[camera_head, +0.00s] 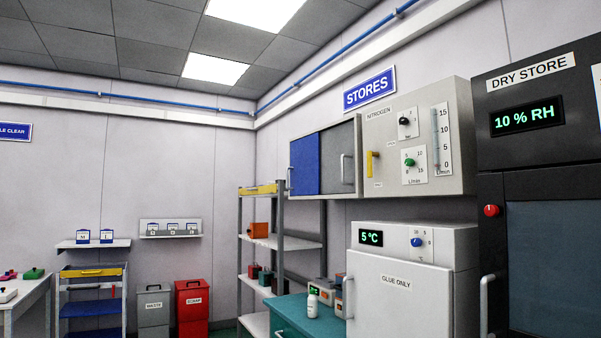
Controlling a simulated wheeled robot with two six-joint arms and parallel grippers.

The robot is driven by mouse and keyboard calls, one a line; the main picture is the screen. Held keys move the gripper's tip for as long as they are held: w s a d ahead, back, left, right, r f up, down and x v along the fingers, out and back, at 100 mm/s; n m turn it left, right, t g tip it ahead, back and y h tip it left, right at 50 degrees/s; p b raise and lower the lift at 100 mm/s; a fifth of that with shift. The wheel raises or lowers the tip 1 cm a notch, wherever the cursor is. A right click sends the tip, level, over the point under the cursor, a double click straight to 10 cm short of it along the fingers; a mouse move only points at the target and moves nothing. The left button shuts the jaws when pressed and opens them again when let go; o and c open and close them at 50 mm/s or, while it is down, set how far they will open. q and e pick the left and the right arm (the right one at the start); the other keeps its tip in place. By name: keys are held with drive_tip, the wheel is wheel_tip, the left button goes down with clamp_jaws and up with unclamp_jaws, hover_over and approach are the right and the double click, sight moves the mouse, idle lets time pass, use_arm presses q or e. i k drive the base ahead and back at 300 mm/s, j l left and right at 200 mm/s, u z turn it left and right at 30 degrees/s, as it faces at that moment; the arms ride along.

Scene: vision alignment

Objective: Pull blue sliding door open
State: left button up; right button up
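The blue sliding door (305,164) covers the left part of a wall cabinet in the middle of the view. It has a small vertical handle (289,180) at its left edge. Beside it on the right is a grey sliding door (336,157) with a pale vertical handle (343,169). The blue door appears shut over its side, and the cabinet's inside is hidden. Neither of my grippers shows in the view.
A nitrogen panel (445,118) adjoins the cabinet on the right. Below stand a white fridge (400,305), a teal bench top (300,310) and a shelf rack (283,225). A black dry store (545,150) fills the right side.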

sight(304, 168)
drive_tip(key=i+j+u, duration=0.1)
drive_tip(key=i+u, duration=0.2)
drive_tip(key=i, duration=0.45)
drive_tip(key=i+j, duration=0.1)
drive_tip(key=i, duration=1.95)
drive_tip(key=j+u, duration=0.05)
drive_tip(key=j, duration=0.05)
